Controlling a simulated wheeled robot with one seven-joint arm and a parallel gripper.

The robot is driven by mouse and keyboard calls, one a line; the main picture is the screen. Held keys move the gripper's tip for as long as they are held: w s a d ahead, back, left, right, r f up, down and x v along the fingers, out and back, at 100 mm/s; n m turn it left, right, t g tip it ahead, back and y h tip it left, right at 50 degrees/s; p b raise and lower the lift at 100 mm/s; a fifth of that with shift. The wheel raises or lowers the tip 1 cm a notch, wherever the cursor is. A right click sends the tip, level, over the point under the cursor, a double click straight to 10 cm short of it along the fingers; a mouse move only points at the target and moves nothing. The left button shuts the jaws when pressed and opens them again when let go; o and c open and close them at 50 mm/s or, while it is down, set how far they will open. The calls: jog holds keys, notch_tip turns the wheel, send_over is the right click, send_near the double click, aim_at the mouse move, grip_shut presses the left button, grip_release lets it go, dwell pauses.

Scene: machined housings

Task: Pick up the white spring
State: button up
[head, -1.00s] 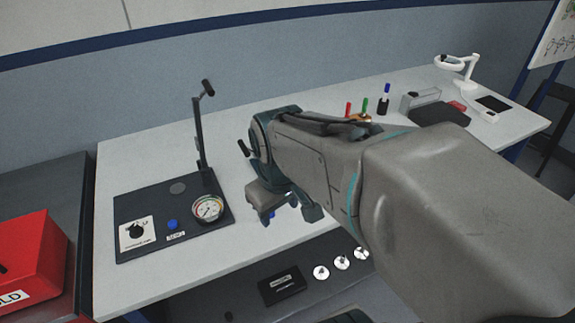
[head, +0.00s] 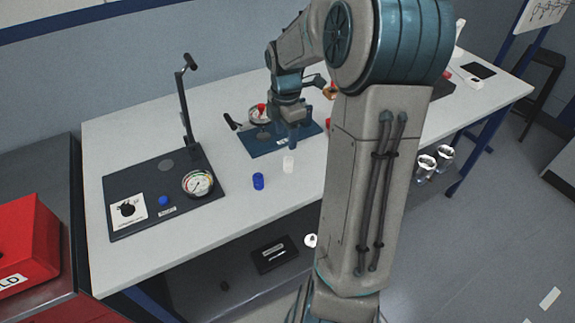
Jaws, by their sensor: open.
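The white spring (head: 289,163) is a small pale cylinder standing on the light worktable (head: 232,204), near its front edge. A similar blue cylinder (head: 258,181) stands to its left. My gripper (head: 291,143) is open and points down, just behind the white spring in the picture. It appears apart from the spring and holds nothing that I can see. Its fingers are small and dark here, so its exact height above the table cannot be told.
A dark test stand with a gauge (head: 197,184) and upright post is at the left. A blue plate (head: 257,145) lies behind and under my gripper. A red box (head: 27,238) is at the far left. My arm hides the table's right-middle part.

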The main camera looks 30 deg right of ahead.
aim_at(288, 160)
notch_tip(288, 160, down, 6)
jog(key=shift+f, duration=0.15)
jog(key=shift+d+f, duration=0.15)
jog(key=shift+f, duration=1.15)
jog(key=shift+d+f, duration=0.15)
jog(key=shift+f, duration=1.15)
jog(key=c, duration=1.1)
